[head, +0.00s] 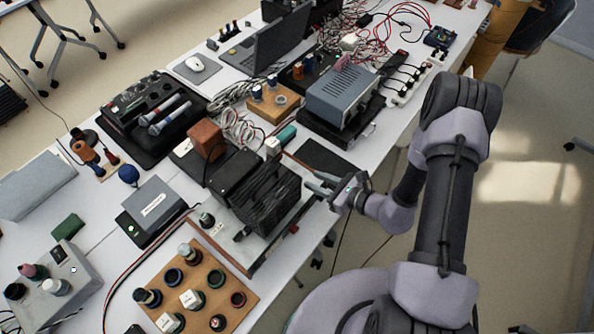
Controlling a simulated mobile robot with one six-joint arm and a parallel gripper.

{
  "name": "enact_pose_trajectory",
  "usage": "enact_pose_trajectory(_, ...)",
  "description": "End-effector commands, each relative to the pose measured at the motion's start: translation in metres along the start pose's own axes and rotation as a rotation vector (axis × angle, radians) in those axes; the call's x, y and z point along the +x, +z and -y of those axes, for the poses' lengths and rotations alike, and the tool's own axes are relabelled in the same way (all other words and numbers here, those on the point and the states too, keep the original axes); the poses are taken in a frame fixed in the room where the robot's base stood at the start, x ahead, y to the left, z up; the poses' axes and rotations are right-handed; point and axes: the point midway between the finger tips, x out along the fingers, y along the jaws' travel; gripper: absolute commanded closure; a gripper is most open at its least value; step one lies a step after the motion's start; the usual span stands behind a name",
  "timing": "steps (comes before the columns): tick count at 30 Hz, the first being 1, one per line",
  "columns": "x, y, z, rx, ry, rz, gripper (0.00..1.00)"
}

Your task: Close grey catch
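My gripper (322,184) reaches in from the right over the table's front edge, pointing left. Its two fingers look apart, with nothing seen between them. Just left of the fingertips stands a black ribbed block (266,198) on a board with a reddish edge. I cannot make out a grey catch for certain. A small bright metal piece (369,130) shows on the front of the black case under a grey box (343,95), above and right of my gripper and apart from it. Whether that piece is open or shut is too small to tell.
A wooden board (225,262) with several knobs lies at the lower front. A dark flat pad (322,157) lies just behind my gripper. A power strip (410,88), loose wires and a laptop (280,40) fill the far end. Open floor lies right of the table.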

Motion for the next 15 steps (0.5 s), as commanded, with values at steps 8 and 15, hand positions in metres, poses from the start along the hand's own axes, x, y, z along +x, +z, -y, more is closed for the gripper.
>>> enact_pose_trajectory(8, 0.062, -0.001, -0.002, -0.003, 0.005, 0.001, 0.69)
enact_pose_trajectory(15, 0.086, 0.0, -0.001, -0.001, 0.003, 0.0, 0.69)
